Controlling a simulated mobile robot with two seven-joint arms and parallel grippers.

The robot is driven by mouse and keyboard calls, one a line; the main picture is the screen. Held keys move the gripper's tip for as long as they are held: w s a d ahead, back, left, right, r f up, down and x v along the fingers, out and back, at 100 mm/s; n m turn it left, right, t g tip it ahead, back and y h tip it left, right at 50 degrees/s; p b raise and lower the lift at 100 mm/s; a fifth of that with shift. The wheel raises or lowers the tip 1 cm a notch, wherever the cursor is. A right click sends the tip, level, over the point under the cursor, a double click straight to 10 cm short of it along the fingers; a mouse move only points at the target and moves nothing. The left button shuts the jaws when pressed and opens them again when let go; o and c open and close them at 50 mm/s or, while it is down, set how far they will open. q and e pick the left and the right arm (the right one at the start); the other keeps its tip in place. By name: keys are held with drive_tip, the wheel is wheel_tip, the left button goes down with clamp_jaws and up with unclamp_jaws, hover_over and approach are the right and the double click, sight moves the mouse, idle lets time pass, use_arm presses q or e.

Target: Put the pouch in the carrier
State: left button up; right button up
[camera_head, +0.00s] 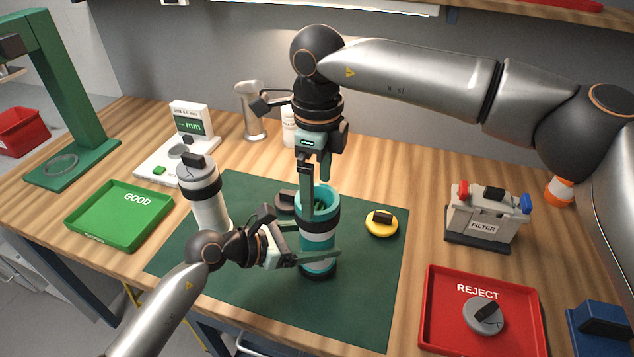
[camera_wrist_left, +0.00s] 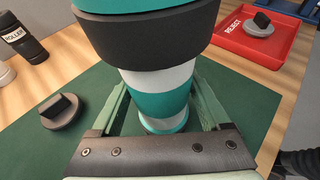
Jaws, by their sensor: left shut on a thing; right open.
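The carrier (camera_head: 319,225) is an upright, open-topped teal tube with white and dark bands on the green mat. My left gripper (camera_head: 318,246) is shut around its lower body; in the left wrist view the fingers (camera_wrist_left: 160,104) flank the carrier's banded body (camera_wrist_left: 160,78). My right gripper (camera_head: 315,182) points straight down over the carrier's mouth, open, with its fingers at the rim. Something dark green (camera_head: 320,205) shows inside the mouth; I cannot tell whether it is the pouch. I see no pouch elsewhere. The carrier's inside is hidden in the left wrist view.
A grey lid (camera_head: 285,201) and a yellow lid (camera_head: 381,223) lie beside the carrier. A white tube (camera_head: 208,207) stands left. The green GOOD tray (camera_head: 100,219) is left, the red REJECT tray (camera_head: 450,330) right, holding a grey lid. A FILTER box (camera_head: 484,222) stands behind it.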

wheel_tip(320, 180, up, 12)
idle(0.6)
use_arm(q)
drive_tip(key=o, duration=1.5)
drive_tip(key=shift+a, duration=0.1)
